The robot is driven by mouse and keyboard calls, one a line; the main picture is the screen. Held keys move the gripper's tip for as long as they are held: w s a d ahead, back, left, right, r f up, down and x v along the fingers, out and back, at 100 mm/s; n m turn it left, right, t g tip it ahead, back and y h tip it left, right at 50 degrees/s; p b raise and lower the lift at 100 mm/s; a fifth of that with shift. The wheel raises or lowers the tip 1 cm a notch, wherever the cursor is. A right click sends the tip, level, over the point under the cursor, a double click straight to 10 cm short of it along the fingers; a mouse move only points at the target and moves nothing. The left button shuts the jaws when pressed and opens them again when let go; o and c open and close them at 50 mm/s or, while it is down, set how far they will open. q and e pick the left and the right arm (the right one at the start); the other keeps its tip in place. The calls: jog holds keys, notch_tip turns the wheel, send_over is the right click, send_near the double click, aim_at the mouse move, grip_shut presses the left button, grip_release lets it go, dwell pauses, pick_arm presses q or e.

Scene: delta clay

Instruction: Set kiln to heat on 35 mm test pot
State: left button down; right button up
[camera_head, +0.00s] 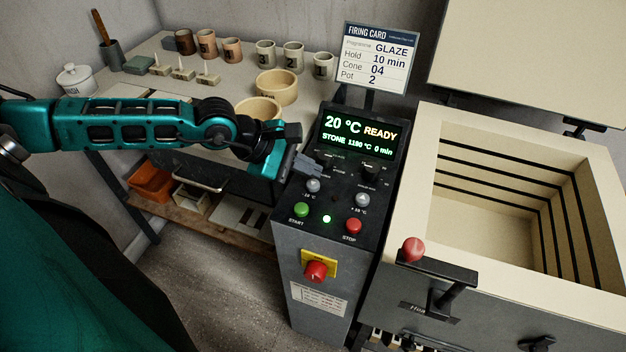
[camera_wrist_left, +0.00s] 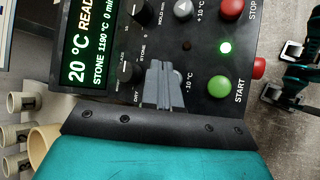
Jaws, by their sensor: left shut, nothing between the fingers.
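The kiln control panel (camera_head: 340,240) is lit. Its display (camera_head: 358,137) reads 20 °C READY, STONE, about 1180 or 1190 °C, 0 min. My left gripper (camera_head: 313,172) is shut and empty, just above the panel by the programme knob (camera_wrist_left: 130,72) and the grey -10 °C button (camera_head: 313,186); contact cannot be told. The knob's pointer is partly hidden. The hold knob (camera_head: 370,172), +10 °C button (camera_head: 362,199), green START (camera_head: 301,209) and red STOP (camera_head: 354,226) are clear. The firing card (camera_head: 378,58) reads GLAZE, hold 10 min, cone 04, pot 2. My right gripper is not in view.
The kiln (camera_head: 409,165) stands open on the right, its visible chamber empty, with a red-knobbed lever (camera_head: 413,249) in front. The bench (camera_head: 215,75) behind holds numbered cups, including cup 2 (camera_head: 293,55), and bowls (camera_head: 277,88). A red switch (camera_head: 316,270) sits on the panel's front.

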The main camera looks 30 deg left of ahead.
aim_at(307, 186)
pick_arm(q)
jog(key=shift+r+p, duration=1.3)
jog(key=shift+r, duration=1.05)
jog(key=shift+s+f, duration=0.1)
